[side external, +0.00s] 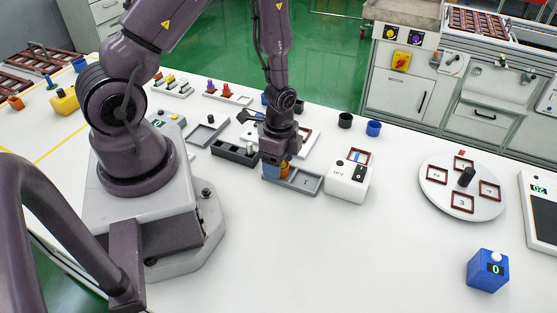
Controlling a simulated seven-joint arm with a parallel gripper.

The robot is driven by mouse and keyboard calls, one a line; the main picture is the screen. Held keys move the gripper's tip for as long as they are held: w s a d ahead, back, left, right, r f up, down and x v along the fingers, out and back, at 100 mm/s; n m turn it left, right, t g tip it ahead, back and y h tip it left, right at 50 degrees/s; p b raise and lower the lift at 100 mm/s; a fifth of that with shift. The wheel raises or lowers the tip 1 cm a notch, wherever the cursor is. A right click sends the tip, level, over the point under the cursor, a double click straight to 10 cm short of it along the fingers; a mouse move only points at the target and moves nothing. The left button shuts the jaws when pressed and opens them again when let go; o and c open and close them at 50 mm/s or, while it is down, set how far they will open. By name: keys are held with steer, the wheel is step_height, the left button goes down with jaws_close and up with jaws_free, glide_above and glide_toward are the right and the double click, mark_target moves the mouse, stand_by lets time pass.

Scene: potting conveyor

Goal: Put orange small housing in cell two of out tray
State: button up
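A small orange housing (284,170) shows directly under my gripper (278,163), at the left part of a grey tray (307,184). A blue patch (269,171) shows just left of the orange housing. The tray's right cell looks empty and bears a small mark that I cannot read for certain. My gripper points down over the tray's left end. Its fingertips are too small and partly hidden, so I cannot tell whether they are closed on the housing or whether it touches the tray floor.
A white box with a dark switch (347,182) stands right of the tray. A dark tray (234,152) lies to its left. Black (345,120) and blue (373,128) cups stand behind. A round turntable (434,200) and a blue counter box (487,270) are at the right. The front table is clear.

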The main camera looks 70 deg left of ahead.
steer(key=d+r+n+t+y, duration=0.1)
steer(key=d+r+n+t, duration=0.1)
steer(key=r, duration=1.1)
steer(key=d+r+n+t, duration=0.1)
steer(key=r+n, duration=0.1)
steer(key=r, duration=1.1)
steer(key=s+d+r+n+t, duration=0.3)
steer(key=s+r+n, duration=0.2)
steer(key=s+r, duration=0.2)
steer(key=shift+d+r+h, duration=0.3)
